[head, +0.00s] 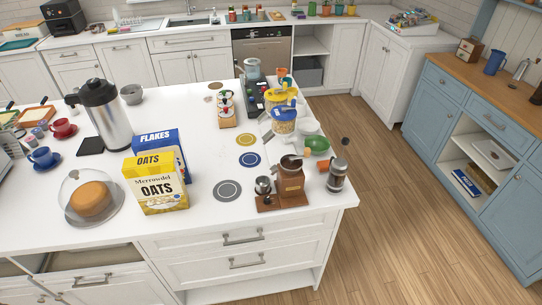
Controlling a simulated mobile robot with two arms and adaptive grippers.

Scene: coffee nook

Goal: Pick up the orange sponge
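A small orange piece (324,164) shows at the right edge of the white island, just left of the top of a glass-and-steel press (337,177). It is partly hidden, and I cannot tell for certain that it is the orange sponge. Another orange item (282,72) stands farther back, behind the yellow-lidded jars; it looks more like a cup. Neither of my grippers is in view.
A wooden coffee grinder (291,180), a green bowl (317,145) and yellow-lidded jars (284,120) crowd the island's right side. Cereal boxes (158,185), a steel jug (106,118) and a domed cake (91,198) stand left. The wooden floor (385,220) at right is clear.

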